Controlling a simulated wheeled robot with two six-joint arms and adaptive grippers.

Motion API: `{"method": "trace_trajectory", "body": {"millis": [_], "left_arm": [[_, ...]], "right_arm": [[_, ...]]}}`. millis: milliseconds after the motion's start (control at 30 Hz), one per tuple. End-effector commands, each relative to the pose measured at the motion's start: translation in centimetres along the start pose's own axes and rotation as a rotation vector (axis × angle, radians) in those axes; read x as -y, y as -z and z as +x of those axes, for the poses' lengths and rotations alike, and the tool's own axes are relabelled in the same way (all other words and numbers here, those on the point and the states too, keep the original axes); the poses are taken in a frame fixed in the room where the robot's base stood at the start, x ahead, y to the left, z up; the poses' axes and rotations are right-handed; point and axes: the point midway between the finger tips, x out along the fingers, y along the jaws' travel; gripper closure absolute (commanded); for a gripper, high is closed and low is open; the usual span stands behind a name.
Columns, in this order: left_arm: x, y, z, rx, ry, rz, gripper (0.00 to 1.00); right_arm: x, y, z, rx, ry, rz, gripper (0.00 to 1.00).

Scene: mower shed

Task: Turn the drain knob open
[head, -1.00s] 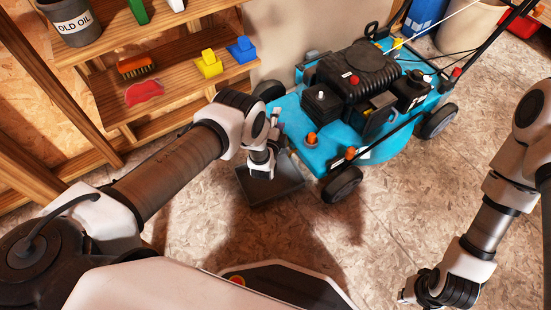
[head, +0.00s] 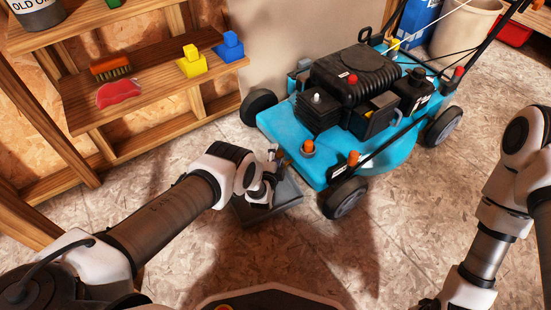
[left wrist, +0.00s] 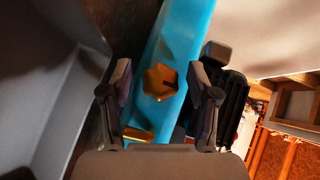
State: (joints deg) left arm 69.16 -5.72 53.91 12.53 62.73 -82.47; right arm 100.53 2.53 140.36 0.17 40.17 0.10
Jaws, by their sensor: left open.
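The drain knob (left wrist: 160,82) is a gold, lobed knob on the turquoise mower deck, in the left wrist view. My left gripper (left wrist: 158,92) is open, with one finger on each side of the knob in the picture. I cannot tell how far the fingertips are from it. In the head view my left gripper (head: 271,168) is at the low near-left side of the turquoise mower (head: 345,100), above a dark pan (head: 283,207). The knob is hard to make out there. My right gripper is out of frame at the lower right.
A wooden shelf (head: 150,112) on the left holds a brush, a red cloth and yellow and blue blocks. Mower wheels (head: 345,198) flank the deck. A brass-coloured piece (left wrist: 138,134) lies below the knob in the left wrist view.

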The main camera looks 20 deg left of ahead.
Motion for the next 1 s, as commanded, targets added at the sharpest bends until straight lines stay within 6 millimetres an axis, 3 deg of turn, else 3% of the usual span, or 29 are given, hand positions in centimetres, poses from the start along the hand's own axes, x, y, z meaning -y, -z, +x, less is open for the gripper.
{"method": "trace_trajectory", "body": {"millis": [67, 233, 267, 667, 1000], "left_arm": [[0.07, 0.01, -0.03, 0.0, 0.0, 0.0, 0.39], [0.06, 0.01, -0.04, 0.0, 0.0, 0.0, 0.96], [0.06, 0.01, -0.04, 0.0, 0.0, 0.0, 0.99], [0.15, 0.0, -0.05, 0.0, -0.027, -0.027, 1.0], [0.31, 0.0, -0.04, 0.0, -0.169, -0.168, 1.0]], "right_arm": [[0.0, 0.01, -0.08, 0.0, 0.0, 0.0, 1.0], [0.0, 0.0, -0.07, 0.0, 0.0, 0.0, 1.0], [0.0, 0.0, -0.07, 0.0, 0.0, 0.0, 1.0], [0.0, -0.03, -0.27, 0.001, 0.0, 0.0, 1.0], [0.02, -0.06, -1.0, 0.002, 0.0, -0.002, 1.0]]}}
